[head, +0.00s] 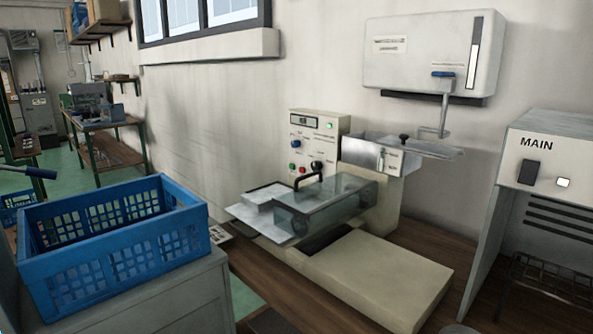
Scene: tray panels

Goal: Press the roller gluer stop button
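The roller gluer (375,280) stands on the wooden bench in the middle of the head view, a cream machine with a clear cover and a black handle over its rollers. Its upright control panel (311,140) faces me, with a small display at the top, a blue knob, a black knob and small coloured buttons. A red button (300,170) sits low on the panel, close to a green one. The labels are too small to read, so I cannot tell which is the stop button. My gripper is not in view.
A blue crate (115,235) stands on a grey cabinet at the left. A grey box marked MAIN (545,150) stands at the right. A white wall unit (430,55) with a metal arm hangs above the gluer. The space in front of the panel's lower part holds the cover handle.

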